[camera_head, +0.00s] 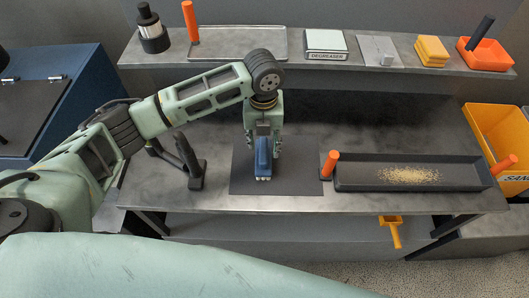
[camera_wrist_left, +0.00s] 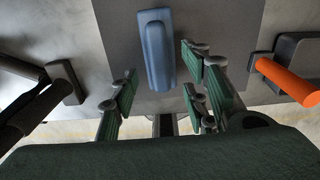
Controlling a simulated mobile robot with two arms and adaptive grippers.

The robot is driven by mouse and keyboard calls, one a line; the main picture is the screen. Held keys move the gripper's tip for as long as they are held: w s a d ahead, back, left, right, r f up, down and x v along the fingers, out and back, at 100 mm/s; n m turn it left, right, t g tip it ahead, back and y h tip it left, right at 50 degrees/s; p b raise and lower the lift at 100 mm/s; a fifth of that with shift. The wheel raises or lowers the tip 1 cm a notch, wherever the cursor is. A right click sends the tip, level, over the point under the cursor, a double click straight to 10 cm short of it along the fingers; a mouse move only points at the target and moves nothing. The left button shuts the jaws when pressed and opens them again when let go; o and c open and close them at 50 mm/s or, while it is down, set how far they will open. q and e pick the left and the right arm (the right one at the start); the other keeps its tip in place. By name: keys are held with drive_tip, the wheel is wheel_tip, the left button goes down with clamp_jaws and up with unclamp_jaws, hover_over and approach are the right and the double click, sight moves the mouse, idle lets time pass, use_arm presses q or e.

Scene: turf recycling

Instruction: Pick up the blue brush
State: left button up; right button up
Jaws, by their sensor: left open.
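The blue brush (camera_head: 263,160) lies on a dark mat (camera_head: 300,176) on the workbench, with pale bristle tips at its near end. In the left wrist view the brush (camera_wrist_left: 156,50) lies beyond the fingertips, roughly in line with the gap between them. My left gripper (camera_head: 264,140) points down over the far part of the brush. In the wrist view my left gripper (camera_wrist_left: 160,88) is open, its green-padded fingers apart with nothing held between them. Whether the fingertips are level with the brush is hard to tell. My right gripper is not in view.
A black tray (camera_head: 350,178) with orange handles and yellow grains sits right of the mat. A black stand (camera_head: 193,165) is left of it. The back shelf (camera_head: 300,60) holds an orange-handled tray, a degreaser box and sponges. A yellow bin (camera_head: 490,130) stands at right.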

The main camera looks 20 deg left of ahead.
sight(263, 149)
use_arm(q)
wheel_tip(263, 149, down, 4)
drive_tip(key=shift+w+a+r+p, duration=0.1)
drive_tip(key=shift+r+p, duration=0.15)
drive_tip(key=shift+p, duration=0.7)
drive_tip(key=shift+w+f, duration=0.2)
drive_tip(key=shift+f, duration=0.65)
drive_tip(key=shift+c, duration=1.3)
drive_tip(key=c, duration=0.6)
clamp_jaws()
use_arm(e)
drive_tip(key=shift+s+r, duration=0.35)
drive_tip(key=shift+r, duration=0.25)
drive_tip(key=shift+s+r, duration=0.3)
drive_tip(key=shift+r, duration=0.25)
